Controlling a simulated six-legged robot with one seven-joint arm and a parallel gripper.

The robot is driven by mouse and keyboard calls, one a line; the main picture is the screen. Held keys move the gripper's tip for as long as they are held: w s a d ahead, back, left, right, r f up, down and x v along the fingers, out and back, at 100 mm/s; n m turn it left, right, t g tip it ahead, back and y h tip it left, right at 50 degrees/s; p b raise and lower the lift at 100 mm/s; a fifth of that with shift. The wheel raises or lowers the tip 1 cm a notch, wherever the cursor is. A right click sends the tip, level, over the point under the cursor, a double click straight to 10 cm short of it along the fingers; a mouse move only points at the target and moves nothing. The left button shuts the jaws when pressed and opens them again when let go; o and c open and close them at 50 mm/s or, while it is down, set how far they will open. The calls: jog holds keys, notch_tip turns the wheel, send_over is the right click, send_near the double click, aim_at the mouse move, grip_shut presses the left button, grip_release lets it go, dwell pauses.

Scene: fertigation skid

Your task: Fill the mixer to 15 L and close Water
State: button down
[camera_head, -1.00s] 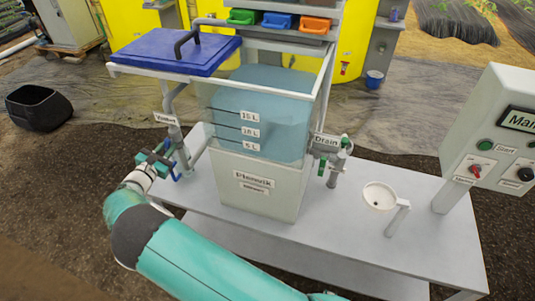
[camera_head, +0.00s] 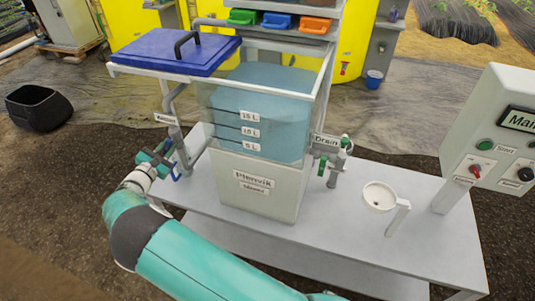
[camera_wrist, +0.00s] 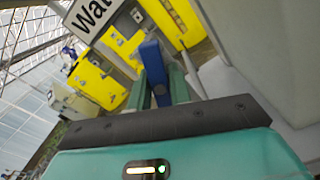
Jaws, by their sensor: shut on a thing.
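The mixer is a clear-sided tank (camera_head: 225,100) on a pale base, with marks for 5, 10 and 15 L. Bluish water (camera_head: 275,95) stands in it; its surface appears above the 15 L mark. The Water valve is on the pipe left of the tank, below a small white label (camera_head: 166,119). My gripper (camera_head: 163,163) is at this valve. In the wrist view my gripper (camera_wrist: 165,88) has its two teal fingers on either side of the blue valve handle (camera_wrist: 151,58) and is shut on it. The label above is partly cut off.
A Drain valve (camera_head: 330,160) with green parts is on the tank's right side. A white cup-like holder (camera_head: 380,196) and a control box (camera_head: 495,150) stand farther right on the grey bench (camera_head: 350,235).

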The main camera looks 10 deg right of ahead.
jog(key=m, duration=0.7)
jog(key=shift+m, duration=0.3)
dwell(5.0)
jog(key=c, duration=2.2)
grip_release()
jog(key=m, duration=0.6)
jog(key=c, duration=2.2)
grip_release()
jog(key=c, duration=1.2)
grip_release()
jog(key=shift+c, duration=0.2)
jog(key=v, duration=0.7)
